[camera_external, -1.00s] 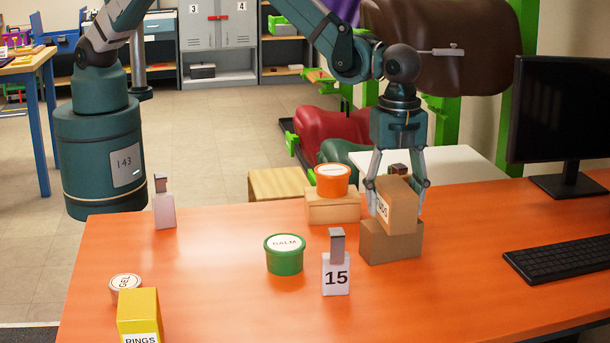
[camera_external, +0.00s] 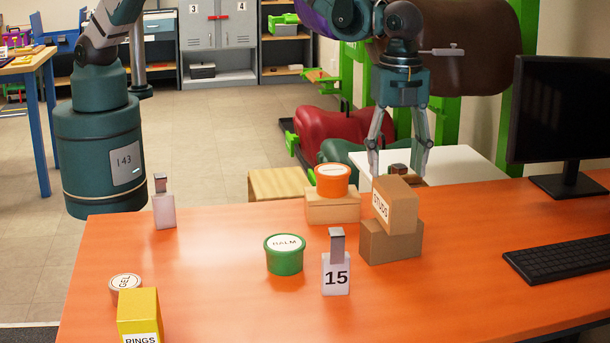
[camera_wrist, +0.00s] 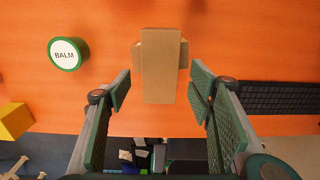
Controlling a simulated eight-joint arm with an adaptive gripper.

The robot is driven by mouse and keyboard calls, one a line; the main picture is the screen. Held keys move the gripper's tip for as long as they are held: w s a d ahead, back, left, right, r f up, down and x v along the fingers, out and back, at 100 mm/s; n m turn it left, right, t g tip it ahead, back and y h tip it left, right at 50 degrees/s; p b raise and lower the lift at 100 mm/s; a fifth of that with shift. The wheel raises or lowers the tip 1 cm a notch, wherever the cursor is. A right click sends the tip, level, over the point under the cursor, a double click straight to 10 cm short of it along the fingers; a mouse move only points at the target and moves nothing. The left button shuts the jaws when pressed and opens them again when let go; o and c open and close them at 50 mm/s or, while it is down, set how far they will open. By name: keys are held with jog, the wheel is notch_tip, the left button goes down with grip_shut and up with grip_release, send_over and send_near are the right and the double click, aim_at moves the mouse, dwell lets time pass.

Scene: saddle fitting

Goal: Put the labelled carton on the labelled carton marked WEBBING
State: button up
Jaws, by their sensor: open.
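A brown carton labelled STUDS (camera_external: 396,205) rests on top of another brown carton (camera_external: 391,243) on the orange table. The upper carton sits turned relative to the lower one. No label shows on the lower carton's visible faces, so I cannot read WEBBING. In the wrist view the upper carton (camera_wrist: 161,75) lies across the lower one (camera_wrist: 185,54), between and ahead of the fingers. My gripper (camera_external: 397,176) is open and empty, above and behind the cartons, apart from them. Its spread fingers also show in the wrist view (camera_wrist: 160,100).
An orange tub (camera_external: 332,181) stands on a light carton (camera_external: 332,207) to the left. A keyboard (camera_external: 558,257) and monitor (camera_external: 561,115) stand at right.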

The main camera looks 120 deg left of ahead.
jog(key=shift+r, duration=1.7)
jog(key=shift+r, duration=0.1)
jog(key=shift+s+r, duration=0.15)
jog(key=s+r+n+t, duration=0.3)
jog(key=s+r+n, duration=0.1)
jog(key=s+r, duration=2)
jog(key=s+f+n+t, duration=0.2)
jog(key=s+f, duration=0.1)
jog(key=s, duration=1.3)
jog(key=s+f+n+t, duration=0.2)
jog(key=s+f+n, duration=0.1)
jog(key=s, duration=1.4)
jog(key=shift+d, duration=0.35)
